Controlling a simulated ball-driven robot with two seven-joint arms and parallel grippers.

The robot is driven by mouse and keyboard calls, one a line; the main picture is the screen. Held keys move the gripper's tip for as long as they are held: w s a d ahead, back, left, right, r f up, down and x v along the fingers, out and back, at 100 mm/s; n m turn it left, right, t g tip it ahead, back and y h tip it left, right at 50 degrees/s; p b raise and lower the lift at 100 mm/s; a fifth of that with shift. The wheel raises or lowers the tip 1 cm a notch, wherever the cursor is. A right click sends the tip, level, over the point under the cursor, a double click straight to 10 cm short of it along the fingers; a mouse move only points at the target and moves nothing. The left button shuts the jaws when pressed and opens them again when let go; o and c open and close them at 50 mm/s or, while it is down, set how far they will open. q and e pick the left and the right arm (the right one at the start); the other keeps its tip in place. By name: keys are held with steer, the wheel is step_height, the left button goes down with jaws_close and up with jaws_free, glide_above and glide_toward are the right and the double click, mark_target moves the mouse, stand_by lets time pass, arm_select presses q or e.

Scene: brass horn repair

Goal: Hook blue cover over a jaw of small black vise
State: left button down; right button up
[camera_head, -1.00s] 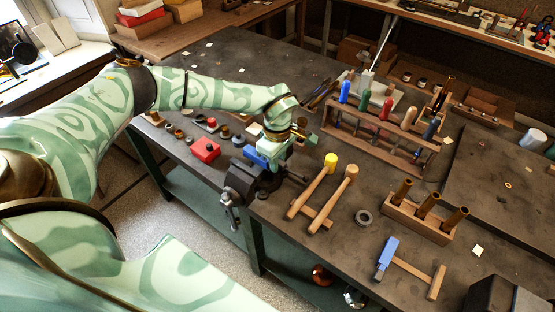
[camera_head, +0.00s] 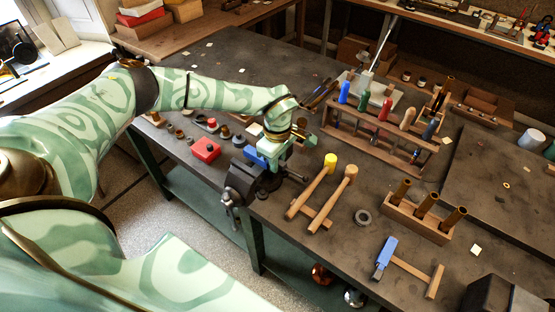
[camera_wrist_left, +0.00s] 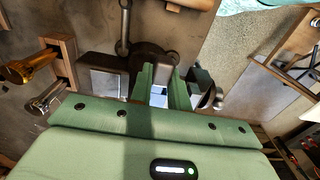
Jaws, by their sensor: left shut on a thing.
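The small black vise (camera_head: 240,182) is clamped at the near edge of the bench. It also shows dark in the left wrist view (camera_wrist_left: 150,57). My left gripper (camera_head: 273,160) is right at the vise's jaws. In the left wrist view its two fingers (camera_wrist_left: 161,88) are close together, shut on a pale bluish piece (camera_wrist_left: 158,97), mostly hidden. In the head view a blue cover (camera_head: 254,157) shows beside the fingers, at the top of the vise. Whether it sits around a jaw cannot be told. Another blue piece (camera_head: 387,250) rests on a wooden stand at front right.
Two wooden mallets (camera_head: 328,188) lie just right of the vise. A red block (camera_head: 206,149) and small parts lie to its left. A tool rack (camera_head: 385,130) stands behind, a wooden block with brass tubes (camera_head: 418,220) at right.

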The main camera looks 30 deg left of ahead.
arm_select(q)
steer(key=c, duration=1.3)
jaws_free()
steer(key=shift+o, duration=0.2)
step_height(320, 180, up, 16)
steer(key=shift+r, duration=0.15)
